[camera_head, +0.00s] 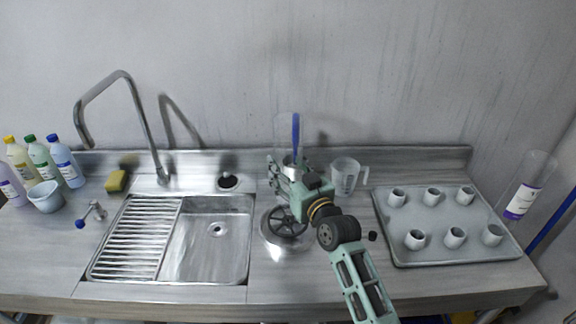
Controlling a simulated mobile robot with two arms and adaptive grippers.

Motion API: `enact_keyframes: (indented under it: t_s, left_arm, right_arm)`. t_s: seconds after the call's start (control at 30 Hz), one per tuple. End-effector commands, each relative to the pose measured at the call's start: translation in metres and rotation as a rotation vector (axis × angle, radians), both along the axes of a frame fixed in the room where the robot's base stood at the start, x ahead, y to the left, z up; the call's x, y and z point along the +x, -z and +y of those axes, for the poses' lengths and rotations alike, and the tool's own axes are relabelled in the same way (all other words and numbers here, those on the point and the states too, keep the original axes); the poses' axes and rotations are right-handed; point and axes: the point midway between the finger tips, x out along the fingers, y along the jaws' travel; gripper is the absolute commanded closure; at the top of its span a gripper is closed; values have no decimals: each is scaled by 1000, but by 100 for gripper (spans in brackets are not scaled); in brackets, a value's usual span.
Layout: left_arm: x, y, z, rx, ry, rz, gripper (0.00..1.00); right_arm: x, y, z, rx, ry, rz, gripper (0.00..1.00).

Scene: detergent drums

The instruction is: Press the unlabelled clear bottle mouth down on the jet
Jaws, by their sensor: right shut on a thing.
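The clear see-through vessel (282,129), with no label that I can make out, stands upright above my right gripper (287,172). The gripper is shut on its lower part, and the fingers hide much of that end, so I cannot tell which way the mouth faces. A blue strip shows in or behind it. The rinser (289,223), a black spoked wheel in a round steel dish, lies on the counter just in front of and below the gripper. The jet itself is too small to make out. My left gripper is out of view.
A clear measuring jug (347,175) stands close right of the gripper. A tray (385,220) of several white cups and a purple-labelled clear cylinder (519,203) are further right. The sink (216,260), tap (143,115), yellow sponge (117,180) and several bottles are left.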

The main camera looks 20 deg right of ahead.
Motion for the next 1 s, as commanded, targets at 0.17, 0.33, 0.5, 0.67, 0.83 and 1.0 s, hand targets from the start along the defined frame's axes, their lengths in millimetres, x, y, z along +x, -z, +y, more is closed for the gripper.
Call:
enact_keyframes:
  t_s: [0.17,0.33,0.5,0.67,0.83,1.0]
  left_arm:
    - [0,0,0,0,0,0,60]
    - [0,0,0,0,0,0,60]
    - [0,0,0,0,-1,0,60]
    - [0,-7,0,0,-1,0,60]
    - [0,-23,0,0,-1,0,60]
    - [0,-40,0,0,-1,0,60]
  right_arm:
    - [0,0,0,0,0,-1,70]
    - [0,0,0,0,0,-1,70]
    - [0,0,0,0,0,-1,70]
    - [0,-7,0,0,0,-1,70]
    - [0,-25,0,0,0,-1,70]
    - [0,-42,0,-1,0,-1,70]
